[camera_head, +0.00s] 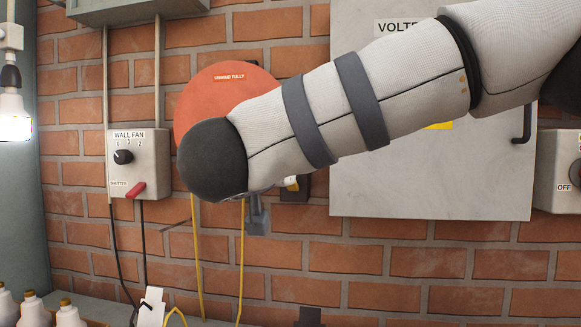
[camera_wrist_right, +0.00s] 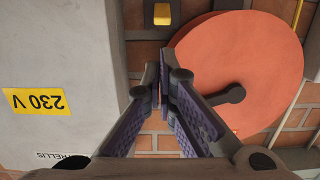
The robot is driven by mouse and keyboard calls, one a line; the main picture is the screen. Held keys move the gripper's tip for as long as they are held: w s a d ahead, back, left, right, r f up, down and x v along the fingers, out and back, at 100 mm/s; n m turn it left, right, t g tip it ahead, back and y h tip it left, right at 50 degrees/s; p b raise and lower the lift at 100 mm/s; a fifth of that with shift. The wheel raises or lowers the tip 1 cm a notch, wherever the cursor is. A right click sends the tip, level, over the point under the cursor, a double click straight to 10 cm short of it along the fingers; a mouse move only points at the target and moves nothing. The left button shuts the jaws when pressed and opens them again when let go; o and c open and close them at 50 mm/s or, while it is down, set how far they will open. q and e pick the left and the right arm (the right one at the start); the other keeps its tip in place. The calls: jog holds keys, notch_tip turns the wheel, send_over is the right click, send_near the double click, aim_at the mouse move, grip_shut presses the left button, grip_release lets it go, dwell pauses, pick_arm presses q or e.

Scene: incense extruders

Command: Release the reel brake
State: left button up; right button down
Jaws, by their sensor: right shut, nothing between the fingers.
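The orange-red reel (camera_head: 228,82) is a round disc on the brick wall, partly hidden behind my right arm. In the right wrist view the reel (camera_wrist_right: 262,60) fills the upper right, with a dark crank-like piece (camera_wrist_right: 232,94) across its face. A small yellow tab on a dark mount (camera_wrist_right: 162,13), possibly the brake, sits beside the reel. It shows partly in the head view (camera_head: 292,183), just under my arm. My right gripper (camera_wrist_right: 160,80) is shut and empty, its fingertips short of the yellow tab in the picture; contact is not visible. My left gripper is out of view.
A grey cabinet (camera_head: 430,195) stands on the wall right of the reel. A wall fan switch box (camera_head: 138,165) with a red lever is to the left. Yellow cords (camera_head: 197,255) hang below the reel. White bottles (camera_head: 33,310) stand at the lower left.

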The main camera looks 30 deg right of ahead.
jog(key=x, duration=1)
